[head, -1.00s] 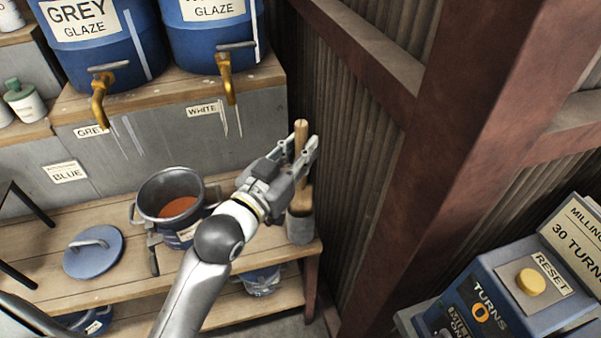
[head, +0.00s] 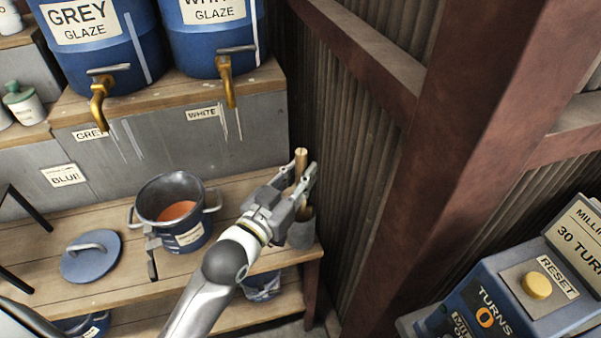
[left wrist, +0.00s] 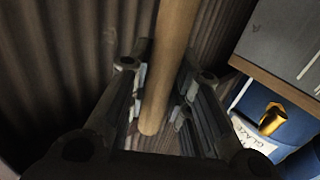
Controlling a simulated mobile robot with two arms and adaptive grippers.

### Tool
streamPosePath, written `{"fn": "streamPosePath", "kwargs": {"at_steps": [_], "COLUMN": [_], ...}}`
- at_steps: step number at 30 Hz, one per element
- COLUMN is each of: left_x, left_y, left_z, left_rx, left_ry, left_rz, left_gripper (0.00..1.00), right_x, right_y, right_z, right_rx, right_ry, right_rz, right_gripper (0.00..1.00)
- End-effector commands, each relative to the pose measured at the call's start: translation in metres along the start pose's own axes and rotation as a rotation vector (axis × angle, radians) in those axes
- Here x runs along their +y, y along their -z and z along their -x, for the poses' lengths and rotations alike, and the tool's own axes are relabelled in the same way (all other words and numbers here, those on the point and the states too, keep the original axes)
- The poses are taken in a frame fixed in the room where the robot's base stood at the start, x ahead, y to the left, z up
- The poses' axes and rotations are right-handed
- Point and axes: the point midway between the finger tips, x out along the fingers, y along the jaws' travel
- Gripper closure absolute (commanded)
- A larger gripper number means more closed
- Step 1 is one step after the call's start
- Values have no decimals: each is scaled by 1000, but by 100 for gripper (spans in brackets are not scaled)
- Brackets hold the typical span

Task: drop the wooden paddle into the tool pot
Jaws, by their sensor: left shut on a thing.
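The wooden paddle (head: 300,160) stands nearly upright at the right end of the bench, its light wooden handle in my left gripper (head: 298,186). In the left wrist view the handle (left wrist: 168,65) passes between the fingers of the left gripper (left wrist: 160,100), which is shut on it. The grey tool pot (head: 302,232) is directly below the gripper at the bench corner. The paddle's lower end is hidden behind the gripper and the pot's wall, so I cannot tell how deep it is.
A blue pot of orange glaze (head: 190,238) stands left of my arm, with its blue lid (head: 90,255) on the bench (head: 130,278). Blue glaze barrels with brass taps are on the shelf above. A corrugated wall (head: 345,130) and a reddish post (head: 450,130) bound the right side.

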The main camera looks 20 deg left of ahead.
Motion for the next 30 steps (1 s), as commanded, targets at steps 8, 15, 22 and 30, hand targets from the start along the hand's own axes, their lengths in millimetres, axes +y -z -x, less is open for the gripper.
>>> {"fn": "streamPosePath", "kwargs": {"at_steps": [8, 15, 22, 30], "left_x": [0, 0, 0, 0], "left_y": [-5, -5, -3, 5], "left_z": [0, 0, 0, 19], "left_rx": [-2, -1, 0, -5], "left_ry": [0, 0, 0, 0], "left_rz": [0, 0, 0, 0], "left_gripper": [76, 59, 59, 59], "right_x": [0, -2, -4, -4], "right_y": [-1, 0, 0, 0], "right_z": [-1, -1, -1, -1], "right_rx": [-1, -1, -1, 0], "right_ry": [1, 3, 4, 4], "right_rz": [0, -1, -1, 0], "right_gripper": [60, 60, 60, 60]}}
